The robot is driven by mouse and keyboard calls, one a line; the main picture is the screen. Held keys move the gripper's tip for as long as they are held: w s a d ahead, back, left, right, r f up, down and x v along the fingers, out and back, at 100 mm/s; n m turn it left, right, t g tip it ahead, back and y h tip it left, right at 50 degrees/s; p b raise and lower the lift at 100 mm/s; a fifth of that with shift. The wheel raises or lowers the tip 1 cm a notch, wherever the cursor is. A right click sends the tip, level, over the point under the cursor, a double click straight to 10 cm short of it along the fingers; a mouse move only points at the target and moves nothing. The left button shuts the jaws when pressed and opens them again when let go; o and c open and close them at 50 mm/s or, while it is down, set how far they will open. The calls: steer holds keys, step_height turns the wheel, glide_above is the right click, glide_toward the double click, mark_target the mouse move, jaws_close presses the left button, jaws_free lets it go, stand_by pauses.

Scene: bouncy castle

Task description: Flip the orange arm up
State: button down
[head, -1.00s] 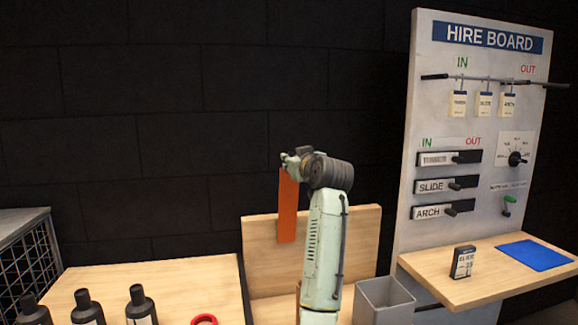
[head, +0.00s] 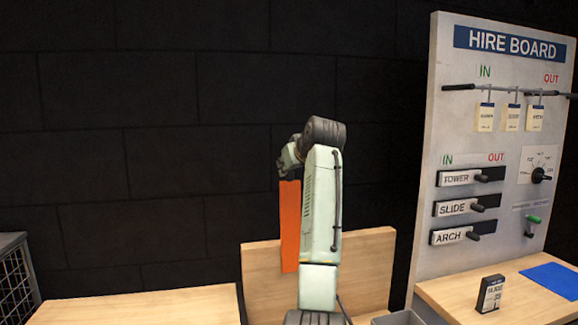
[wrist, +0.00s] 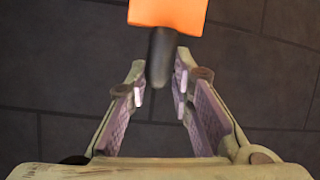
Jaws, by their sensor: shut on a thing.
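The orange arm (head: 290,226) is a long flat bar in the head view. It hangs nearly upright in front of a wooden panel and the dark wall, its right edge partly hidden by my arm. In the wrist view its orange end (wrist: 168,14) shows at the top, with a dark rounded handle (wrist: 162,52) pointing toward me. My gripper (wrist: 160,88) has its fingertips on either side of the handle's tip and is shut on it. In the head view my gripper is mostly hidden behind my wrist, near the orange arm's upper end.
At right is the hire board (head: 452,110) with sliders, a dial and hanging tags. Its shelf (head: 450,295) holds a small black box (head: 490,293) and a blue mat (head: 552,280). A grey bin (head: 396,318) shows at the bottom.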

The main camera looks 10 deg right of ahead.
steer(key=shift+w+d+f, duration=0.1)
steer(key=shift+f, duration=0.25)
steer(key=c, duration=1.8)
jaws_free()
steer(key=shift+w+f, duration=0.15)
steer(key=shift+o, duration=0.8)
steer(key=shift+w+f, duration=0.15)
steer(key=shift+o, duration=0.6)
steer(key=shift+d, duration=0.1)
steer(key=shift+o, duration=0.4)
steer(key=shift+s+r, duration=0.2)
steer(key=shift+r, duration=0.05)
steer(key=a+v, duration=0.1)
steer(key=v, duration=1)
steer(key=shift+s+d+r, duration=0.25)
steer(key=shift+s+d, duration=0.15)
